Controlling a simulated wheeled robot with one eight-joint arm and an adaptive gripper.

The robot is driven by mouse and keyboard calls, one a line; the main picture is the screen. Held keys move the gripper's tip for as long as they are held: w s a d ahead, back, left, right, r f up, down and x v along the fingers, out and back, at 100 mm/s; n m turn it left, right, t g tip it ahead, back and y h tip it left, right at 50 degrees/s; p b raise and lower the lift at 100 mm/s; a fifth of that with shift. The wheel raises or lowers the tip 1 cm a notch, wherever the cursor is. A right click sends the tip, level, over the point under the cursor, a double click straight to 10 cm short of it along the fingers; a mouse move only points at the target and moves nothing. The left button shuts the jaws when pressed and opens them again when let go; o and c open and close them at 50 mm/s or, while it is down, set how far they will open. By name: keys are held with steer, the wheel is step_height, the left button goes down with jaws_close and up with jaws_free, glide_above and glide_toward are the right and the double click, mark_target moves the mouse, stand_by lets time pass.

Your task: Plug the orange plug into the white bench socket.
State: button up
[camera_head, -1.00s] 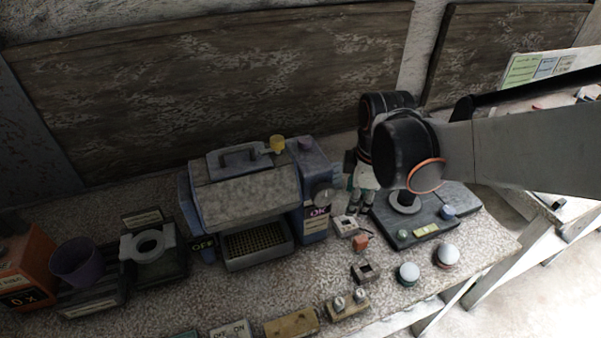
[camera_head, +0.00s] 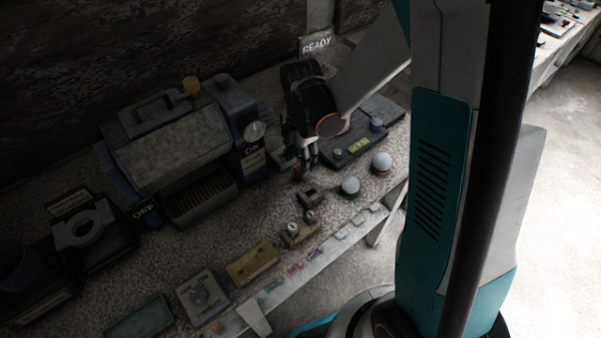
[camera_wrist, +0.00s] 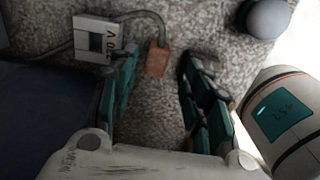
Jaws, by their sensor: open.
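The orange plug (camera_wrist: 158,60) lies on the speckled bench top in the wrist view, with a dark cable running from its far end. My gripper (camera_wrist: 157,75) is open, its teal-and-black fingers on either side of the plug, with gaps visible. A small white box (camera_wrist: 88,24) with a dark square face and black lettering lies just left of the plug, beyond the left finger; it fits the white bench socket. In the head view my gripper (camera_head: 307,163) points down at the bench and hides most of the plug and white box.
A grey-blue machine (camera_head: 175,150) stands left of my gripper. A dark slab (camera_head: 355,143) lies to its right. Two pale domed knobs (camera_head: 350,186) and a small block with a dark opening (camera_head: 311,196) stand nearer the front edge. A grey ball shows in the wrist view (camera_wrist: 266,17).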

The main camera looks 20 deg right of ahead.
steer(key=f, duration=0.2)
steer(key=f+b, duration=0.1)
steer(key=f, duration=0.1)
steer(key=f+b, duration=0.1)
steer(key=f, duration=0.1)
steer(key=shift+w+f, duration=0.2)
steer(key=shift+w, duration=0.05)
jaws_close()
